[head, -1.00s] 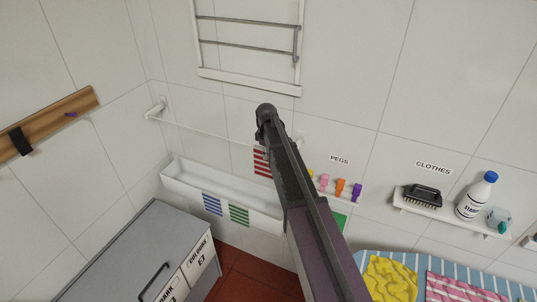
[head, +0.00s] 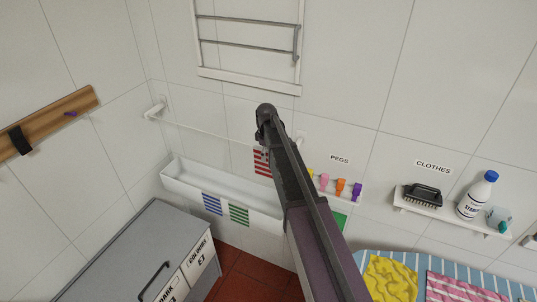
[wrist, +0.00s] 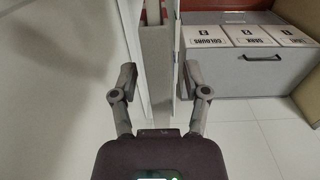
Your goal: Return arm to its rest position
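My arm reaches up across the middle of the head view. My gripper is at its far end, mostly hidden behind my own arm there. In the wrist view my gripper (wrist: 158,82) has its two fingers wide apart, with nothing between them. Behind the fingers stand a narrow grey upright and a pale panel edge. I cannot tell how far they are from the fingertips.
A white trough (head: 224,192) with striped cloths runs along the wall. A grey lidded chest (head: 132,252) stands at lower left. A peg shelf (head: 340,190), a shelf with brush and bottle (head: 440,213), and a striped board (head: 350,262) are at right. A wall rack (head: 248,82) hangs above.

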